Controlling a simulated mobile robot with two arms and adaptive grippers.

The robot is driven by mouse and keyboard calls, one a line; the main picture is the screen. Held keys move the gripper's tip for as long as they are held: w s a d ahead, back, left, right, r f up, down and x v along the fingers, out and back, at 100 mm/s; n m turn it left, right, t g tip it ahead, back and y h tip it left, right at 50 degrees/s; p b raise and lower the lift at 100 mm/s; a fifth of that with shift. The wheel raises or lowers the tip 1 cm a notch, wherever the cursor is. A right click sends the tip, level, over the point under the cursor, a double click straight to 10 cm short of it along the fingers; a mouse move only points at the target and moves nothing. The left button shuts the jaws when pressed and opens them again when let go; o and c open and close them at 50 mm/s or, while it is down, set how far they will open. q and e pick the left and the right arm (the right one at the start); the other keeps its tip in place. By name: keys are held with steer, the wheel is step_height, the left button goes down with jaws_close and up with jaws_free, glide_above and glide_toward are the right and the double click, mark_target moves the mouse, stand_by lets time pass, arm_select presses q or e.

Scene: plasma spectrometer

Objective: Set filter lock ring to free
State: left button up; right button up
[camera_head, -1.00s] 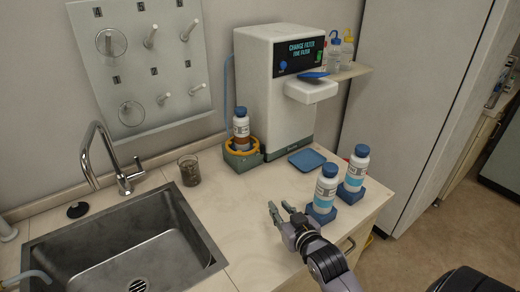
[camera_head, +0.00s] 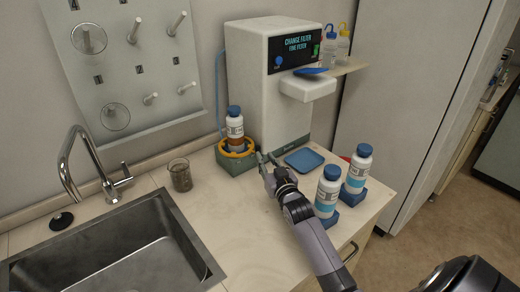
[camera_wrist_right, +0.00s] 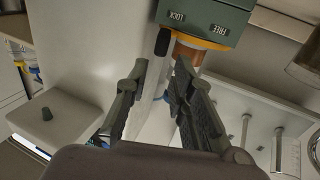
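The yellow lock ring (camera_head: 238,155) sits on a green base (camera_head: 235,167) at the foot of the white instrument, around a brown-and-white bottle with a blue cap (camera_head: 234,126). In the right wrist view the ring (camera_wrist_right: 190,50) shows under the base (camera_wrist_right: 205,12), whose LOCK and FREE labels appear upside down. A black tab (camera_wrist_right: 162,41) stands by the LOCK label. My right gripper (camera_head: 266,157) is close to the right side of the ring. Its fingers (camera_wrist_right: 162,66) are apart, with the tab beyond the gap; I cannot tell any contact. My left gripper is not in view.
The white instrument (camera_head: 255,80) displays "CHANGE FILTER". A blue tray (camera_head: 304,160) lies right of the gripper. Two white bottles (camera_head: 327,190) (camera_head: 358,168) stand on blue holders nearer the front. A glass beaker (camera_head: 180,178) and a sink (camera_head: 110,245) are at left.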

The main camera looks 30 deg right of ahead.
mark_target(259, 149)
steer(key=x, duration=0.5)
steer(key=shift+w, duration=0.35)
steer(key=shift+c, duration=0.5)
jaws_close()
